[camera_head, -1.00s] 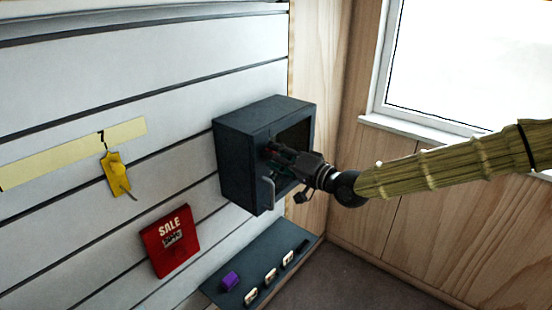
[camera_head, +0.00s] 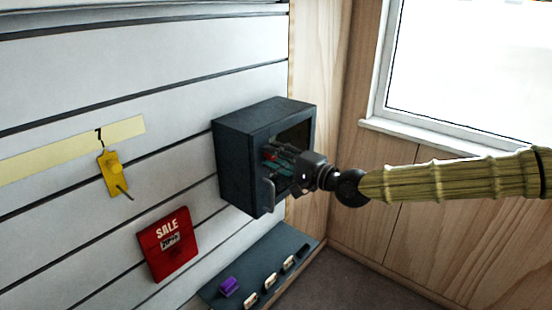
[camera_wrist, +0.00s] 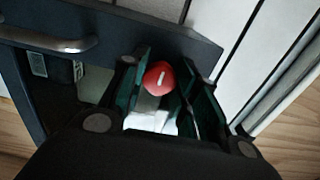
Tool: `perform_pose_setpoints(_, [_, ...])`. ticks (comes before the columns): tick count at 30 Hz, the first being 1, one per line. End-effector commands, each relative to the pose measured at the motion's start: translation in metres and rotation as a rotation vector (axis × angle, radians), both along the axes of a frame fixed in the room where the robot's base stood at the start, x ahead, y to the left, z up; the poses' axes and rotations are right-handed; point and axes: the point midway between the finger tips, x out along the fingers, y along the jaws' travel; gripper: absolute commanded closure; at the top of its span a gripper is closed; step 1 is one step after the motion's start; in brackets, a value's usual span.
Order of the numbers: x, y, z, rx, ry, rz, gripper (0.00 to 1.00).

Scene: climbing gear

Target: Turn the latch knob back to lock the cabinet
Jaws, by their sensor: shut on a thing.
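The dark grey cabinet (camera_head: 245,150) is fixed to the slatted wall. The red latch knob (camera_wrist: 159,78) with a pale line across it shows in the wrist view, on the cabinet's dark front edge. It also shows as a small red spot in the head view (camera_head: 270,155). My gripper (camera_wrist: 163,82) is shut on the knob, with a finger on either side of it. The metal door handle (camera_head: 268,192) is below my gripper in the head view and at the upper left in the wrist view (camera_wrist: 50,40).
A shelf (camera_head: 235,302) with a purple block (camera_head: 229,286) and several small pale items is below the cabinet. A red SALE sign (camera_head: 167,246) and a yellow hook plate (camera_head: 113,174) are on the wall to the left. A window (camera_head: 470,70) is at the right.

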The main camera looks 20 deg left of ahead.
Motion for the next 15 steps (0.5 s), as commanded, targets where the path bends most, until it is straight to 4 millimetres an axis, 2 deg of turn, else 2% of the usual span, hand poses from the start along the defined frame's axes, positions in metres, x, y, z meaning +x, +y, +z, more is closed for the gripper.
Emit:
perform_pose_setpoints(11, [0.0004,-0.0004,-0.0003,0.002,0.004,-0.001,0.94])
perform_pose_setpoints(12, [0.0003,-0.0003,-0.0002,0.001,0.003,-0.001,0.64])
perform_pose_setpoints(15, [0.0002,-0.0003,-0.0002,0.001,0.003,-0.001,0.48])
